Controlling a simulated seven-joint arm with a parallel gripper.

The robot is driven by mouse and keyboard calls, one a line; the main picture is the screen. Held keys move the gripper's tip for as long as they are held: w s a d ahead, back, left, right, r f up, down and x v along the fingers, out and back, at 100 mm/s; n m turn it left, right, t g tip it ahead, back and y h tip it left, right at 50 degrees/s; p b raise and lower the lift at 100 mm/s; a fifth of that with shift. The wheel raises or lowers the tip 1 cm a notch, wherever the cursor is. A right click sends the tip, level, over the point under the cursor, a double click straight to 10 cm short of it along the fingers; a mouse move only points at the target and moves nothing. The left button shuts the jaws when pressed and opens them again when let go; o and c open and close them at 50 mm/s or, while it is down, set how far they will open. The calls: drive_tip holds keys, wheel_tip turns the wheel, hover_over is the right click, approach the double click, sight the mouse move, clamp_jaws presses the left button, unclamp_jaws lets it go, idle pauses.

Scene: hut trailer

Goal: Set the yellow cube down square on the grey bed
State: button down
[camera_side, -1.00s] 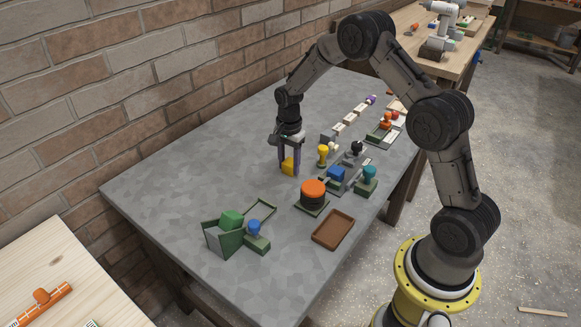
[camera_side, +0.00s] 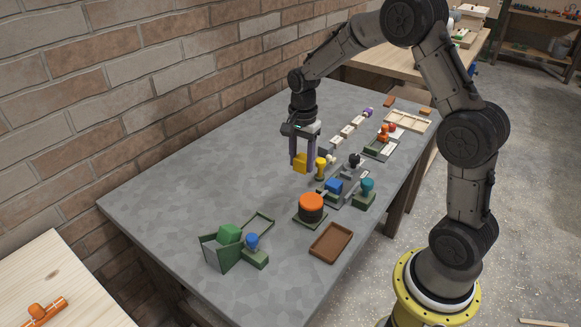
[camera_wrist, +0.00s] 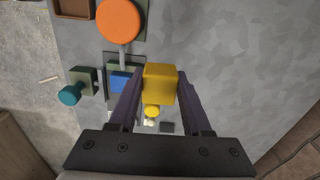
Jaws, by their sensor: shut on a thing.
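The yellow cube (camera_side: 300,163) is held between the two purple fingers of my gripper (camera_side: 303,166). In the wrist view the cube (camera_wrist: 160,84) sits between the fingertips (camera_wrist: 160,92), its faces roughly in line with them. The cube appears to be above the table, beside the yellow knobbed peg (camera_side: 320,167). The grey bed (camera_side: 353,172) seems to be the low grey piece to the right of my gripper, by the blue block (camera_side: 333,186). In the wrist view my gripper and the cube hide part of that area.
An orange-topped round button (camera_side: 311,205), a teal knob (camera_side: 367,187) and a brown tray (camera_side: 331,243) stand nearby.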

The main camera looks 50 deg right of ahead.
drive_tip(key=s+d+r, duration=0.2)
drive_tip(key=s, duration=0.7)
drive_tip(key=s+d+r, duration=0.1)
drive_tip(key=s+r, duration=0.1)
drive_tip(key=s, duration=0.8)
hover_over(346, 182)
drive_tip(key=a, duration=0.2)
drive_tip(key=shift+m, duration=0.3)
drive_tip(key=f, duration=0.9)
drive_tip(key=shift+w+a+f, duration=0.15)
drive_tip(key=shift+w+f, duration=0.1)
drive_tip(key=shift+f, duration=0.05)
drive_tip(key=shift+w+f, duration=0.15)
drive_tip(key=shift+f, duration=1.55)
drive_tip(key=shift+f, duration=0.15)
drive_tip(key=c, duration=0.6)
unclamp_jaws()
